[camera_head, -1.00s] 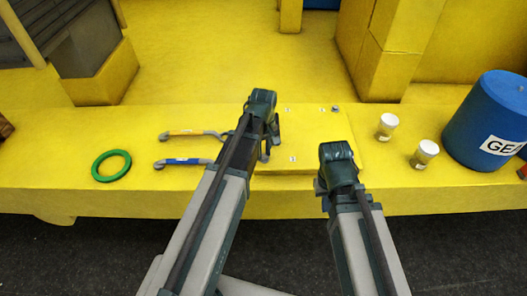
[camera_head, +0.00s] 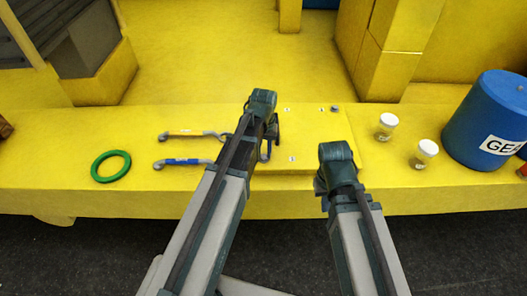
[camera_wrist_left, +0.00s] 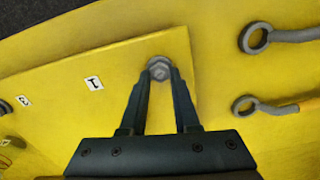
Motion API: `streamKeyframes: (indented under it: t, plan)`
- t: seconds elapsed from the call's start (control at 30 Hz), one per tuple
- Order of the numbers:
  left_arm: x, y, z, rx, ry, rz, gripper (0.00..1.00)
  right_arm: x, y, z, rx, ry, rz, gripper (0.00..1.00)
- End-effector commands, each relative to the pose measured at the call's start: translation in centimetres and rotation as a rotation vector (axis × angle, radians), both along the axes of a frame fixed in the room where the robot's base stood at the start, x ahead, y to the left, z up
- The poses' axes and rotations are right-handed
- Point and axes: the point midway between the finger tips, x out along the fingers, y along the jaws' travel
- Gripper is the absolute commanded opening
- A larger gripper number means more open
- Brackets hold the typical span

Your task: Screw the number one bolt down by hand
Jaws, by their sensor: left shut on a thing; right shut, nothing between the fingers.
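The number one bolt (camera_wrist_left: 159,68) is a grey hex-headed bolt near the corner of the raised yellow plate (camera_wrist_left: 130,67), beside the label "1" (camera_wrist_left: 94,83). My left gripper (camera_wrist_left: 160,72) is shut on this bolt, one finger on each side of its head, in the left wrist view. The gap between bolt head and plate cannot be judged. In the head view my left gripper (camera_head: 272,140) is over the plate's left part, and the bolt is hidden. My right gripper (camera_head: 321,187) is shut and empty near the plate's front edge; its fingertips are mostly hidden.
An orange-handled wrench (camera_head: 190,133) and a blue-handled wrench (camera_head: 185,162) lie left of my left gripper. A green ring (camera_head: 111,154) lies further left. Another bolt (camera_head: 335,108) sits at the plate's back right. Two jars (camera_head: 386,126) (camera_head: 424,154) and a blue drum (camera_head: 488,120) stand right.

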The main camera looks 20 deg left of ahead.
Motion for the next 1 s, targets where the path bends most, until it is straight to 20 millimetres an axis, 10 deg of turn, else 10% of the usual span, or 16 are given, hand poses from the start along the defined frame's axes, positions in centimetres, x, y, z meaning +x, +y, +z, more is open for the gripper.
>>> streamKeyframes:
  t: [1.0]
  plan:
    - [0.12,-0.13,0.06,0.000,-0.002,-0.344,0.00,0.00,0.00,0.05,0.000,0.000,0.000,0.00]
